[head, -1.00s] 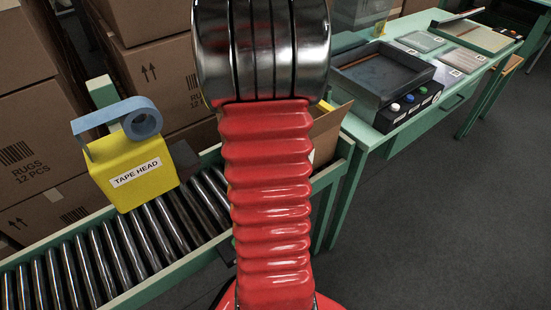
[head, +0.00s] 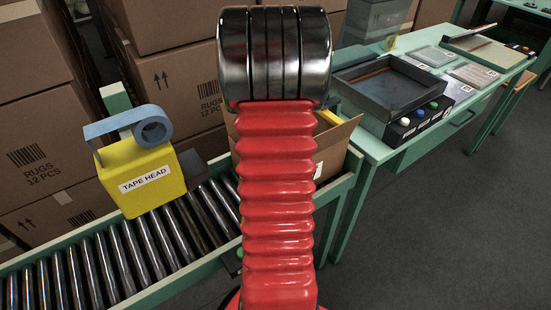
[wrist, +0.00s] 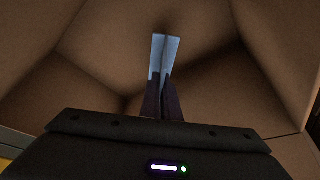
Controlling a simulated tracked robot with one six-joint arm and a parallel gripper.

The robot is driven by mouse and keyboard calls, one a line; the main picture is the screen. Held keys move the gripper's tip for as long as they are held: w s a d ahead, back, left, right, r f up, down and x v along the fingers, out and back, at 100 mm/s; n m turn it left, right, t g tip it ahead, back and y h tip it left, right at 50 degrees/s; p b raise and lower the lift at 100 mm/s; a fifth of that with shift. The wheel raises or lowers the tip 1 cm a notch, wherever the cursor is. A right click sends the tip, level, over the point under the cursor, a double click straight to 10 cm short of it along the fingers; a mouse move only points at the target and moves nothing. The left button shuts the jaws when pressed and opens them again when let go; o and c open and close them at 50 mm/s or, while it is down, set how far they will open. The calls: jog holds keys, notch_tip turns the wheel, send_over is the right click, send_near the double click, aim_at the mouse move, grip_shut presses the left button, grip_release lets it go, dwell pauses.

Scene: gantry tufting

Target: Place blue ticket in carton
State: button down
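The open brown carton (head: 331,148) stands at the end of the roller conveyor, mostly hidden behind my red arm in the head view. In the wrist view its brown inner walls (wrist: 205,85) surround my gripper. My gripper (wrist: 164,78) points down into the carton, its dark fingers close together. A narrow pale blue piece, which looks like the blue ticket (wrist: 165,50), shows at the fingertips above the carton's floor. Its lower part is between the fingers. I cannot tell whether it touches the carton. My gripper is hidden in the head view.
A yellow tape head (head: 142,178) stands over the rollers (head: 125,255) on the left. Stacked rug cartons (head: 45,130) fill the back left. A green bench (head: 385,153) with a dark tray (head: 395,85) stands at right; grey floor is clear in front.

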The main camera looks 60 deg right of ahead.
jog(key=shift+f, duration=1.9)
jog(key=shift+f, duration=0.1)
jog(key=c, duration=2)
grip_release()
jog(key=shift+v, duration=6.1)
jog(key=shift+d, duration=0.1)
